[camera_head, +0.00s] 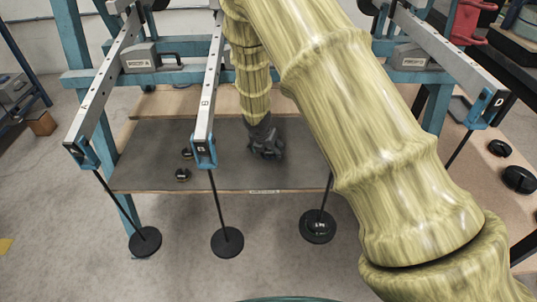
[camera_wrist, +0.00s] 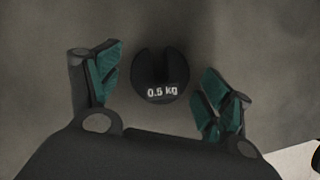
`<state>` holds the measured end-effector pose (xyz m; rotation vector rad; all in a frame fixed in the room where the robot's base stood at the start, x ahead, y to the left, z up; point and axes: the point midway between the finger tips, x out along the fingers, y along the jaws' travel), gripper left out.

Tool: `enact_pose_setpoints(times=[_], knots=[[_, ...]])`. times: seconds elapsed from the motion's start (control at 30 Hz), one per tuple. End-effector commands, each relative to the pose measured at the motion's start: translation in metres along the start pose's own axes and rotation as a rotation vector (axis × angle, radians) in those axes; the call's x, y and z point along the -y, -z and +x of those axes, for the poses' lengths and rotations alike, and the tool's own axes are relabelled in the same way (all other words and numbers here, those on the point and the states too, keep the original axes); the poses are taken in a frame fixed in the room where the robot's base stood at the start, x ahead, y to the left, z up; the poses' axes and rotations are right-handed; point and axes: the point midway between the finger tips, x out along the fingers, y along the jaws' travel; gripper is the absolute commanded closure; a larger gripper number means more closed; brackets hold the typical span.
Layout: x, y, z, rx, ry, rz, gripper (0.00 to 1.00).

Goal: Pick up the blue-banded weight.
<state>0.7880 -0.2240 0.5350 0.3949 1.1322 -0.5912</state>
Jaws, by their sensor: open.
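My gripper (camera_head: 265,144) points down over the grey board in the camera_head view. In the wrist view my gripper (camera_wrist: 164,88) is open, with its teal-padded fingers on either side of a dark round slotted weight (camera_wrist: 158,68) marked "0.5 kg". Gaps show between the weight and both fingers. Its slot opens toward the top of the picture. No blue band shows on its top face, and its side is hidden. In the camera_head view my gripper hides this weight. Two small dark weights, a far one (camera_head: 187,153) and a near one (camera_head: 182,174), sit left of my gripper; yellowish marking shows on the near one.
Metal lever beams A (camera_head: 103,98), B (camera_head: 209,100) and D (camera_head: 455,67) reach forward from the blue frame (camera_head: 70,40). Dark discs (camera_head: 145,242), (camera_head: 227,243) and (camera_head: 318,227) hang on rods along the front. More dark weights (camera_head: 519,180) lie on the right-hand table.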

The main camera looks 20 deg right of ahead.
Motion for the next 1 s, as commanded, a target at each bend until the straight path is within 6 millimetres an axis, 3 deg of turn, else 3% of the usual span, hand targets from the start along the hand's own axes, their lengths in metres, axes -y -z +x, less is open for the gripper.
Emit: enact_pose_setpoints(times=[0.17,0.2,0.5,0.77,1.0], knots=[[0.0,-0.001,0.0,0.001,0.0,0.0,0.21],[0.0,-0.001,0.0,0.001,0.0,0.0,0.24],[0.0,0.0,0.0,0.0,0.0,0.0,0.77],[0.0,-0.002,-0.002,0.001,-0.001,0.001,0.77],[-0.001,-0.014,-0.028,0.003,-0.002,0.003,0.78]])
